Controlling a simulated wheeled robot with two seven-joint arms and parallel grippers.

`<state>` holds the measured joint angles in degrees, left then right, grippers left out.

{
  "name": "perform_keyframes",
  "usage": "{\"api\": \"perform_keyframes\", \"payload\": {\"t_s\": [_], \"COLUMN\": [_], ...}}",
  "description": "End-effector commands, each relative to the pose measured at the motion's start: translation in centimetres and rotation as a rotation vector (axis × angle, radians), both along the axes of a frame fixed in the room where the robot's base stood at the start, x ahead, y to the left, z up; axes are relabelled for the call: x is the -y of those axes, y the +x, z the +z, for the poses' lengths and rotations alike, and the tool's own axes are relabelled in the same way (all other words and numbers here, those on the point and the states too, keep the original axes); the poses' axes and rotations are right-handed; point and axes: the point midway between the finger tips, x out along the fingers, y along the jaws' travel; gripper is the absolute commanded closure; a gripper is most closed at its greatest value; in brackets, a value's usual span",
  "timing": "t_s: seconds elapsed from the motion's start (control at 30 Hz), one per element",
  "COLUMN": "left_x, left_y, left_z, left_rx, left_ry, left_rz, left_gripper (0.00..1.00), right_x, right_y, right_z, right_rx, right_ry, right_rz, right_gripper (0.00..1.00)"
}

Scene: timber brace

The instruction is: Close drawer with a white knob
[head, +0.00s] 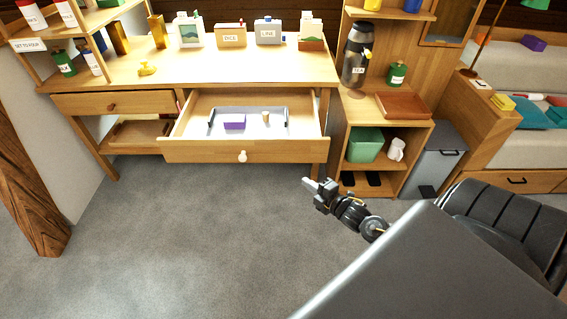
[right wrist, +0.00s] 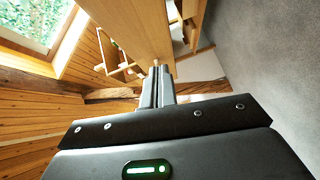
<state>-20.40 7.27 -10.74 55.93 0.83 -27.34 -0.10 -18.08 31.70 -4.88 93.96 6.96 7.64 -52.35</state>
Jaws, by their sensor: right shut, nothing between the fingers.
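The drawer (head: 190,150) with the white knob (head: 243,157) is pulled out from under the wooden desk. Its front stands forward of the desk. Inside it lies a grey tray holding a purple box (head: 234,122) and a small tan item (head: 265,117). My right gripper (head: 306,183) is shut and empty, to the right of and below the knob in the head view, apart from it there. In the right wrist view its closed fingers (right wrist: 157,88) point toward a wooden panel (right wrist: 130,25); I cannot tell for certain which panel it is. My left gripper is not in view.
A second drawer (head: 110,104) with a brown knob sits shut at the left. Cartons and bottles stand on the desk top (head: 240,67). A shelf unit (head: 411,150) and a grey bin (head: 432,160) stand at the right. The grey floor (head: 170,240) before the drawer is clear.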

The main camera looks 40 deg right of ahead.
Motion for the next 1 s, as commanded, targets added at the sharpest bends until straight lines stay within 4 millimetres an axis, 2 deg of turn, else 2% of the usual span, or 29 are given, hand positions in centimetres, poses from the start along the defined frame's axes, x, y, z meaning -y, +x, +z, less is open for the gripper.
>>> {"api": "perform_keyframes", "payload": {"t_s": [0.03, 0.1, 0.23, 0.47, 0.9, 1.0], "left_x": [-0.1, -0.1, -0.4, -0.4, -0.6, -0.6], "left_y": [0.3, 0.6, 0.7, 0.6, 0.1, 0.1], "left_z": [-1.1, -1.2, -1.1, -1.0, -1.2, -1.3], "left_rx": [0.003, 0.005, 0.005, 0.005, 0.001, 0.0], "left_ry": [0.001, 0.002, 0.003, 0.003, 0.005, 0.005], "left_rz": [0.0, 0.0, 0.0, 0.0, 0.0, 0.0], "left_gripper": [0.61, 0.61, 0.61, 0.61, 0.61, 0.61], "right_x": [-0.4, -0.8, -1.0, -1.2, -2.4, -1.5], "right_y": [0.5, 0.9, 1.1, 2.5, 11.1, 12.3], "right_z": [1.1, 3.0, 4.4, 4.5, 4.5, 4.4], "right_rx": [0.055, 0.106, 0.14, 0.14, 0.139, 0.136], "right_ry": [-0.044, -0.086, -0.115, -0.113, -0.111, -0.113], "right_rz": [0.031, 0.055, 0.07, 0.07, 0.068, 0.066], "right_gripper": [1.0, 1.0, 1.0, 1.0, 1.0, 1.0]}}
